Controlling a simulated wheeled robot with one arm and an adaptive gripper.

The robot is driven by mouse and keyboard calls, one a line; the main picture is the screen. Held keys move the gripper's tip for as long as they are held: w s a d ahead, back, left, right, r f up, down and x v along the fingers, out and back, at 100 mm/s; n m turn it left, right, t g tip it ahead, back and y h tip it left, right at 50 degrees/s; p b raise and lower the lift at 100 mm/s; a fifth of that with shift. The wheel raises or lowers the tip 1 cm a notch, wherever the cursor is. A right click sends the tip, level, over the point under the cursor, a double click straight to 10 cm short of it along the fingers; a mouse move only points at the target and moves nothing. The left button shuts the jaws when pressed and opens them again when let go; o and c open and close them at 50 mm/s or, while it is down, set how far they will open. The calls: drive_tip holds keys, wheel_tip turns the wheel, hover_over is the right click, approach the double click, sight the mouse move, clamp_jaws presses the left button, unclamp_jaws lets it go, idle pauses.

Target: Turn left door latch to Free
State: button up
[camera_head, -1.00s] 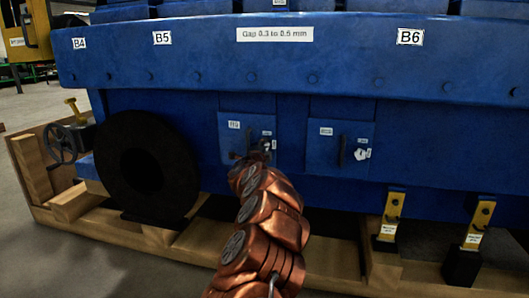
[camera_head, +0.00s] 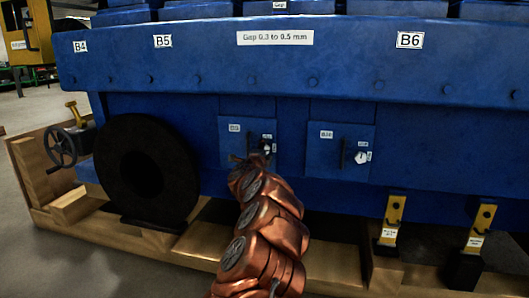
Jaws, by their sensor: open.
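The left door (camera_head: 230,139) is a small blue square panel low on the blue engine side, with a label and two small tags near its right edge. My copper-coloured arm reaches up from the bottom, and my gripper (camera_head: 257,157) is in front of this door's lower right part. The gripper is open but small and dark here. The left door's latch is mostly hidden behind it, so its setting and any contact cannot be told. The right door (camera_head: 325,148) has a dark vertical handle and a pale latch (camera_head: 360,157) beside small tags.
A large black wheel (camera_head: 148,170) stands left of the doors. A handwheel (camera_head: 60,147) is farther left. Yellow brackets (camera_head: 393,214) stand at the lower right. A wooden frame (camera_head: 110,232) runs along the floor below. A blue ledge (camera_head: 300,62) juts out above the doors.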

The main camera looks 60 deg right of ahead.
drive_tip(key=v, duration=1.2)
idle(0.6)
drive_tip(key=shift+r, duration=0.1)
idle(0.4)
